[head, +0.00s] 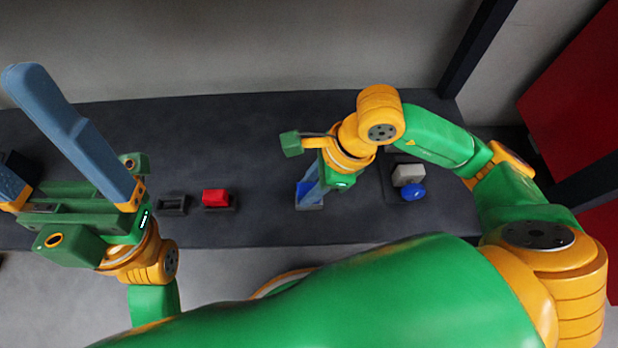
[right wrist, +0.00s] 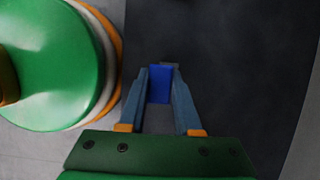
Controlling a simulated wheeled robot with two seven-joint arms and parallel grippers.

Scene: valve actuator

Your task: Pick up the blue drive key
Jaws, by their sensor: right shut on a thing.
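The blue drive key (head: 302,188) stands in a small dark holder (head: 309,207) on the table, right of the middle. My right gripper (head: 309,191) points down at it and is shut on it. In the right wrist view the blue key (right wrist: 159,85) sits between the two fingers, which touch or nearly touch its sides. The key's lower end is hidden. My left gripper (head: 14,125) is raised at the far left, its fingers wide apart and empty.
A red block (head: 215,198) sits in a dark holder left of the key. An empty dark holder (head: 173,204) is beside it. Right of my right gripper, a grey block (head: 408,174) and a blue round knob (head: 413,192) are on a dark base. The table between is clear.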

